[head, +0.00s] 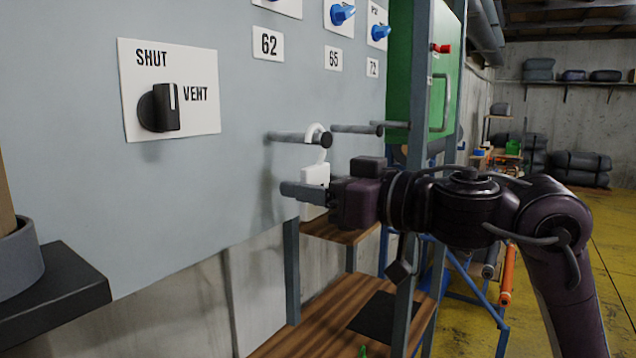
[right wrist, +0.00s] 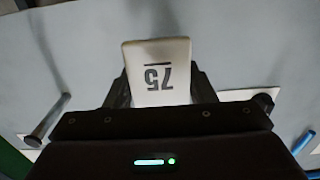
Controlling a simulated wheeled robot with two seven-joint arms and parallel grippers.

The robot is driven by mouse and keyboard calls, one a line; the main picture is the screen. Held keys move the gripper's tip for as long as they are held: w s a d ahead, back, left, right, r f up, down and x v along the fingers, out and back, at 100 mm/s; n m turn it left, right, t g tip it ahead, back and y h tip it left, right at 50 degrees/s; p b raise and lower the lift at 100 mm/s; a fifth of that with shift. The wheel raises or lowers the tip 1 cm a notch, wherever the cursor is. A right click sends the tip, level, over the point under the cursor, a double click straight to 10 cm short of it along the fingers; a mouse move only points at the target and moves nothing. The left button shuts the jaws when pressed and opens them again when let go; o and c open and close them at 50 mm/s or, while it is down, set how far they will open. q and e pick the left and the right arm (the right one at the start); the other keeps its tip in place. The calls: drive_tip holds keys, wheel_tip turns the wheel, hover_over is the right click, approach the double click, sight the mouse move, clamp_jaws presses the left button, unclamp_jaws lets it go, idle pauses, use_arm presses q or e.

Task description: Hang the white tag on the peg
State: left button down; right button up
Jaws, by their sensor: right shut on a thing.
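The white tag (head: 315,178) hangs upright below its curved white hook (head: 317,131). The hook appears to arch over the near peg (head: 290,137), just behind the peg's dark end knob; I cannot tell whether it bears on the peg. My right gripper (head: 302,189) is shut on the tag's body, fingers pointing left toward the grey panel. My left gripper is not in view.
A second peg (head: 352,129) sticks out further right, beside the green cabinet (head: 424,75). The grey panel (head: 215,195) carries a black SHUT/VENT knob (head: 160,107) and blue valves (head: 342,14). A wooden shelf (head: 340,231) lies below the tag. A dark ledge (head: 50,287) is at lower left.

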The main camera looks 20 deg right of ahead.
drive_tip(key=o, duration=1)
